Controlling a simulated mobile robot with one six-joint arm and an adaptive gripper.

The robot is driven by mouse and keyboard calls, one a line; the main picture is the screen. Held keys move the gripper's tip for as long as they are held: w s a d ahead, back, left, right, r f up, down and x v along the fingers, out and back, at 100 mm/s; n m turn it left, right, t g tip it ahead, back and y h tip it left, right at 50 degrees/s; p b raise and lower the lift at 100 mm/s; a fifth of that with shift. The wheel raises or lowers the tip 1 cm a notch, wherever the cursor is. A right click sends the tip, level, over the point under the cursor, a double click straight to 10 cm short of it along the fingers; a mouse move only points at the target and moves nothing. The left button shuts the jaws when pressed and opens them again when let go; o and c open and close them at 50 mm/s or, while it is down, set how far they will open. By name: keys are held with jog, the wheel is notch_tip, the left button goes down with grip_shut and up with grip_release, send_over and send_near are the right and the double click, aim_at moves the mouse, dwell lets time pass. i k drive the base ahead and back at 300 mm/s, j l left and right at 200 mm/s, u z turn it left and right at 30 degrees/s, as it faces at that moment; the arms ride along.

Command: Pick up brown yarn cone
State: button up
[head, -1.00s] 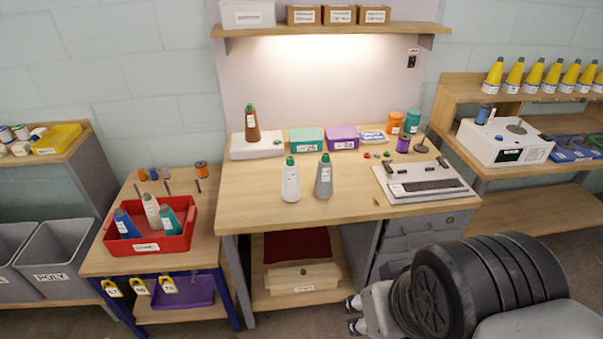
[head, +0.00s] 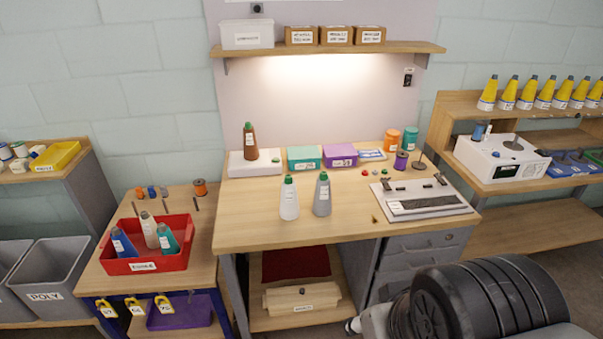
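The brown yarn cone (head: 250,143) stands upright on a white flat block (head: 268,168) at the back left of the workbench. It has a green tip and a white label. My gripper (head: 352,326) shows only in part at the bottom edge of the head view, in front of the bench and well below the bench top. It is far from the cone, and my own arm link and the frame edge hide most of it.
A white cone (head: 289,199) and a grey cone (head: 322,195) stand mid-bench, in front of the brown one. Teal (head: 304,158) and purple (head: 340,155) boxes sit right of the block. A shelf (head: 390,48) hangs above. The bench's front left is clear.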

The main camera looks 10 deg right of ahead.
aim_at(251, 152)
jog(key=i+u, duration=0.2)
jog(key=u, duration=0.15)
jog(key=i+u, duration=0.2)
jog(key=u, duration=0.15)
jog(key=i+l+u, duration=0.1)
jog(key=u, duration=0.25)
jog(key=i+l+u, duration=0.1)
jog(key=i+l, duration=0.3)
jog(key=i, duration=0.15)
jog(key=i+l+u, duration=0.1)
jog(key=i+l, duration=0.3)
jog(key=i, duration=0.15)
